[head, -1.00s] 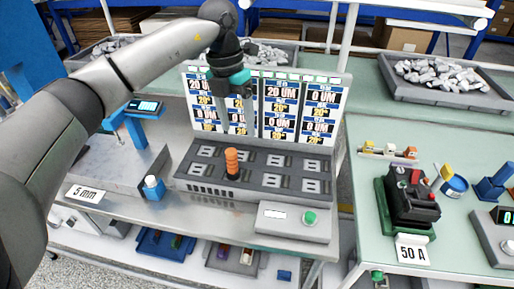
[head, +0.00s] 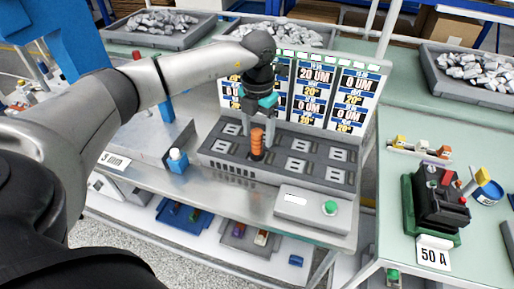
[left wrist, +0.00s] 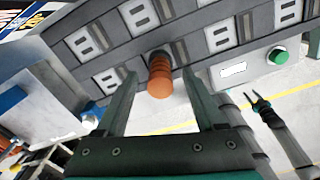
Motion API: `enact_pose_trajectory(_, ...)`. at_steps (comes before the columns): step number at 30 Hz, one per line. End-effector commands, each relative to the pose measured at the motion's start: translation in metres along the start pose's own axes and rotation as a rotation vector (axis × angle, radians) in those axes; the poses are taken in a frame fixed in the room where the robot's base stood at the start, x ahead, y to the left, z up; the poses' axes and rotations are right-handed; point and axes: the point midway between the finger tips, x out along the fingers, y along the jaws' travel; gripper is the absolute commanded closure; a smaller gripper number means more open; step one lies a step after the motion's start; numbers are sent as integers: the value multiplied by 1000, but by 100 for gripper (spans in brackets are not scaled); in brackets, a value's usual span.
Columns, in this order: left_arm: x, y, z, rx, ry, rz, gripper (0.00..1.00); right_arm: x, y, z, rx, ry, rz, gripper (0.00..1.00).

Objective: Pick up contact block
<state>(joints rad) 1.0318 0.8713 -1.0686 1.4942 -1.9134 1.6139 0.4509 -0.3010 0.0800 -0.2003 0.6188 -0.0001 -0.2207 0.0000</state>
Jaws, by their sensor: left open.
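An orange ribbed cylinder (head: 257,142), the likely contact block, stands upright on the grey slotted fixture (head: 222,150). In the left wrist view the orange cylinder (left wrist: 160,78) shows between the two fingers, with gaps on both sides. My left gripper (head: 257,128) is open, pointing down at it from above; its fingers also show in the left wrist view (left wrist: 160,74). What looks like my right gripper (left wrist: 256,98) is small at the right of the left wrist view, and its jaw state is unclear.
A sign board (head: 335,95) stands behind the fixture. A box with a green button (head: 330,208) sits in front, and a small blue holder with a white top (head: 176,160) to the left. A black device (head: 437,198) stands on the right table.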

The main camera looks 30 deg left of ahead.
Motion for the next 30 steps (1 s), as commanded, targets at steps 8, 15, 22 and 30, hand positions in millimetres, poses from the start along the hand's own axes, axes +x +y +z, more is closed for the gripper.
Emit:
enact_pose_trajectory(8, 33, 0, -3, 0, 1, 0, 29, 1, 0, -2, 0, 3, 1, 50)
enact_pose_trajectory(15, 34, 0, -3, 0, 0, 0, 30, 1, 0, -2, 0, 4, 1, 50)
enact_pose_trajectory(22, 33, 0, -3, 0, 0, 0, 56, 1, 1, -2, 0, 4, 1, 50)
enact_pose_trajectory(30, 33, 0, -3, 0, 0, -1, 87, 1, 1, -2, 0, 4, 1, 50)
